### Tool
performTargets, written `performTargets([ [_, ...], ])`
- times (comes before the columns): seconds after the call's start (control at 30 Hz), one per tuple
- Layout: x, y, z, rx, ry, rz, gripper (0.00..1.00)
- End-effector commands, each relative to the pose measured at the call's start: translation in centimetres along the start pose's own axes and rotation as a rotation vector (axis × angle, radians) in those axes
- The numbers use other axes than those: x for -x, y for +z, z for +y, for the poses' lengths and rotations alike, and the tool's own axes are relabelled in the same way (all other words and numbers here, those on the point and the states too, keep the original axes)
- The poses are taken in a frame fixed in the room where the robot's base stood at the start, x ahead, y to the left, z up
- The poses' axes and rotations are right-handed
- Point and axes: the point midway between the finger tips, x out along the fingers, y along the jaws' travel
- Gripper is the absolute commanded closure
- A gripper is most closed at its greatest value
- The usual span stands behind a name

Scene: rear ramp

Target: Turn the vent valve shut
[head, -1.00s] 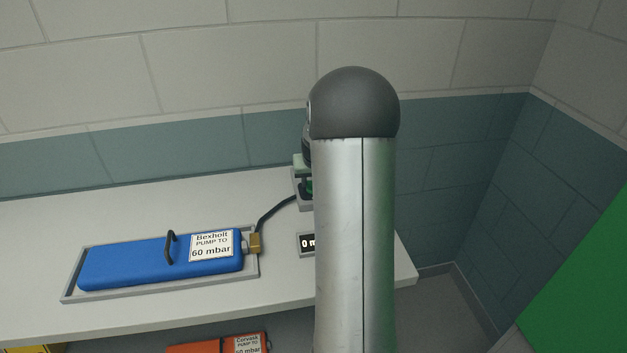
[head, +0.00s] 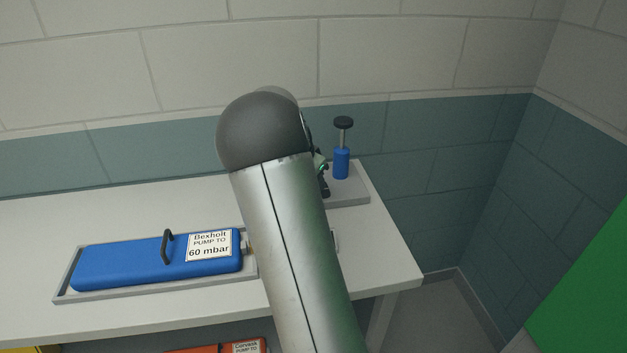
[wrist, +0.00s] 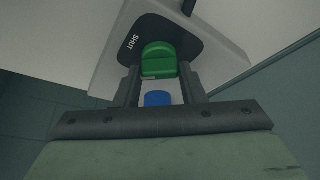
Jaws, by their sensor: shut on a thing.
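The green vent valve knob (wrist: 158,60) sits on a dark plate (wrist: 185,38) lettered SHUT in the wrist view. The lettering is to the upper left of the knob. My gripper (wrist: 158,76) has one finger on each side of the knob and is shut on it. A small pale mark shows at the knob's lower edge; I cannot tell how far the knob is turned. A blue round thing (wrist: 157,98) shows between the fingers. In the head view my arm hides the valve and most of my gripper (head: 323,180).
A blue hand pump (head: 341,163) with a black top stands on a grey base (head: 349,190) right of my gripper. The blue Bexholt splint bag (head: 140,262), labelled 60 mbar, lies in a grey tray (head: 66,284) on the bench. An orange item (head: 208,348) lies below.

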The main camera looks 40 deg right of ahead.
Motion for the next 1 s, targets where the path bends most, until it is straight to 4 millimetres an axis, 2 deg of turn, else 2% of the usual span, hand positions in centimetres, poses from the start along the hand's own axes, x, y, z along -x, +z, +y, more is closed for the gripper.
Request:
performTargets([
  [0.5,0.07,-0.1,-0.35,-0.422,0.176,0.001,0.86],
  [1.0,-0.01,-0.11,-0.43,-0.613,0.254,-0.001,0.86],
])
